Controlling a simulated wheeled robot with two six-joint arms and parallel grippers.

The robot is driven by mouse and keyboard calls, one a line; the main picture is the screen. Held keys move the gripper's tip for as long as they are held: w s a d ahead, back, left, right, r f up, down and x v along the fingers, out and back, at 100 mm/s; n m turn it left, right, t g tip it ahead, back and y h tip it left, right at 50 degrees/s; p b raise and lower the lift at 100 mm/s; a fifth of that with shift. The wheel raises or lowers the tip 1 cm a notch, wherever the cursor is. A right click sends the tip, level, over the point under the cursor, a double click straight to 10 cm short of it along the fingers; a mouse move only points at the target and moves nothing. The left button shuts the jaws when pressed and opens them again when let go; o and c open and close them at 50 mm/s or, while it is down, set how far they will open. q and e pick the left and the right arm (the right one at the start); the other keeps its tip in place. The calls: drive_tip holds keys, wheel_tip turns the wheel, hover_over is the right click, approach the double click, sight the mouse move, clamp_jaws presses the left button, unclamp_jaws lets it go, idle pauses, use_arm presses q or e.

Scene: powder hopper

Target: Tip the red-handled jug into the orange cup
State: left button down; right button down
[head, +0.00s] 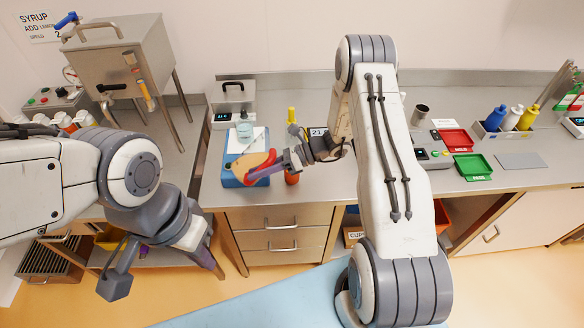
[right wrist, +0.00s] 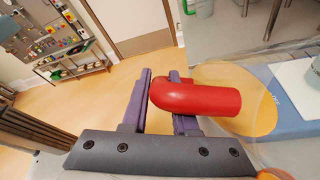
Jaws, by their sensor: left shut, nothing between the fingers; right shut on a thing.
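The jug (head: 247,162), with yellow-orange contents, is held in the air at the middle left of the head view. It looks tilted. My right gripper (head: 277,164) is shut on its red handle. In the right wrist view the red handle (right wrist: 205,97) lies between the purple fingers (right wrist: 160,98), and the clear jug body is to their right. An orange cup (head: 292,178) appears just below and right of the jug, partly hidden by my right gripper. I cannot see inside it. My left gripper (head: 207,261) is shut and empty, low at the left.
A metal hopper (head: 120,60) is at the left. Red (head: 454,141) and green (head: 474,166) trays lie right of my arm.

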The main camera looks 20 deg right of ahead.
drive_tip(key=shift+d+r+y+b, duration=0.1)
drive_tip(key=shift+y+b, duration=0.25)
drive_tip(key=shift+y, duration=0.05)
idle(0.7)
drive_tip(key=shift+d+f+y+b, duration=0.35)
drive_tip(key=shift+f+y+b, duration=0.35)
drive_tip(key=shift+b, duration=0.8)
idle(1.0)
drive_tip(key=shift+w+d+r+y+b, duration=0.15)
drive_tip(key=shift+d+y+b, duration=0.2)
drive_tip(key=shift+y+b, duration=0.45)
idle(1.1)
